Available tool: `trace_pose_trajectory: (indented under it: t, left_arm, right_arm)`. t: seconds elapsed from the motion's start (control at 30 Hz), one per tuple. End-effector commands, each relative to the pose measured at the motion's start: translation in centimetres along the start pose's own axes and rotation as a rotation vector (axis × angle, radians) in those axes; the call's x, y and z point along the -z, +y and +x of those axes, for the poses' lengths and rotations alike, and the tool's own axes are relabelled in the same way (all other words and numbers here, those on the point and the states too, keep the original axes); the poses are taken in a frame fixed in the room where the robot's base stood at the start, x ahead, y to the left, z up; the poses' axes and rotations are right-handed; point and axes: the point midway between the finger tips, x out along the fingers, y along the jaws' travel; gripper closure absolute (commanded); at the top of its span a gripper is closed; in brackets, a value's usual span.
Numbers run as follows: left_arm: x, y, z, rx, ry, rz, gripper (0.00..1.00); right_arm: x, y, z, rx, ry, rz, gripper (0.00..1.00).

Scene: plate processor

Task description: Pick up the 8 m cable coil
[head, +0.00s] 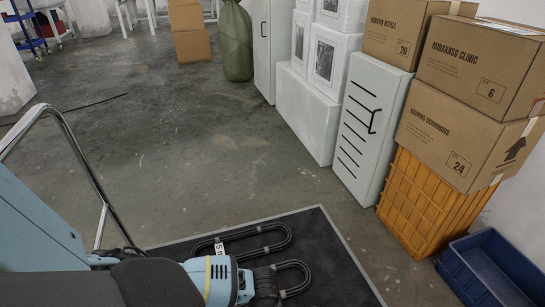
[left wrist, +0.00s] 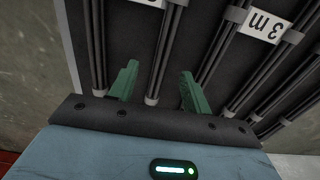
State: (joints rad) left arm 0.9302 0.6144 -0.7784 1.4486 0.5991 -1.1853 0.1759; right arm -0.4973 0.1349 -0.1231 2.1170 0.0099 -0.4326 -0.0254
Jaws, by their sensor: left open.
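In the left wrist view, several black cable coils lie on a dark surface. One white tag upside down reads "3 m" (left wrist: 268,25). In the head view, a coil tagged "5 m" (head: 262,231) and another coil (head: 298,266) show beside my left wrist. My right gripper is out of view.
The coils in the head view lie on a dark panel (head: 335,270) with a light rim. An orange crate (head: 420,200) under cardboard boxes (head: 450,135), a blue bin (head: 490,275) and a pale cabinet (head: 365,130) line the right. The grey floor is open beyond the panel.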

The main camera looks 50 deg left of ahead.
Motion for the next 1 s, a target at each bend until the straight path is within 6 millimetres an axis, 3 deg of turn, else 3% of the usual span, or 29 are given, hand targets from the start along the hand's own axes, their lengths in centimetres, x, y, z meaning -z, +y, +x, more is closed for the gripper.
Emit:
trace_pose_trajectory:
  t: [0.37, 0.67, 1.0]
  left_arm:
    - [0.4, -0.2, 4.8, -0.001, -0.004, 0.0, 0.52]
    - [0.5, -0.2, 4.9, 0.0, 0.0, 0.0, 0.53]
    - [0.5, -0.2, 4.9, 0.0, -0.001, 0.0, 0.97]
  right_arm:
    - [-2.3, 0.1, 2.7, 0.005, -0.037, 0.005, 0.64]
    - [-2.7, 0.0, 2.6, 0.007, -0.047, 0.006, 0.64]
    - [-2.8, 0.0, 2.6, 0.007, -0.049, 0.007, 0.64]
